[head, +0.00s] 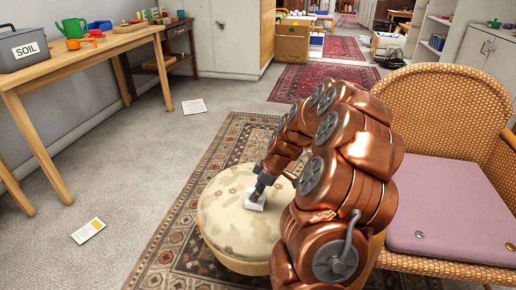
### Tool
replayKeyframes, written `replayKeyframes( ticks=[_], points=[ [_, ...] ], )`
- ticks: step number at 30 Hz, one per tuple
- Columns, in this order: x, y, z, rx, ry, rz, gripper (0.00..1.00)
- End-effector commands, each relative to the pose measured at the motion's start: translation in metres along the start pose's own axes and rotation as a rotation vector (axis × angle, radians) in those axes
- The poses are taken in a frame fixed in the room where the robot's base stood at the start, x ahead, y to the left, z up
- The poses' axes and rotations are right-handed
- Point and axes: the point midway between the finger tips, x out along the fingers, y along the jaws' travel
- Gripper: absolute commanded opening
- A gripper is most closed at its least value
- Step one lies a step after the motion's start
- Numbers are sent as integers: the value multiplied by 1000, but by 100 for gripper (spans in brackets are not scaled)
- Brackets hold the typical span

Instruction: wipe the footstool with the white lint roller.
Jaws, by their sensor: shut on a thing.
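The footstool (222,228) is round with a cream, patterned cushion top and a wooden base. It stands on the patterned rug in the middle of the head view. My gripper (259,192) points down over the cushion and is shut on the white lint roller (255,203). The roller's white end shows at the cushion's upper right part and appears to be at its surface; I cannot tell for sure whether they touch. My copper-coloured arm hides the right side of the footstool.
A wicker chair (440,100) with a pink cushion (455,205) stands close on the right. A wooden table (75,62) with a grey SOIL box (22,48) is at the left. Papers (193,106) lie on the carpet. The floor left of the rug (165,240) is mostly clear.

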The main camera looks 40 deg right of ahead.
Motion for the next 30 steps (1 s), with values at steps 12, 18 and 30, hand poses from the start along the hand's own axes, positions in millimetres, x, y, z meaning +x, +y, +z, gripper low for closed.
replayKeyframes(
  ticks=[12,18,30],
  points=[
    [-42,-2,-24,-12,1,-2,0],
    [-58,-3,-31,-11,1,-2,0],
    [-74,-3,-37,-11,0,-3,0]
  ],
)
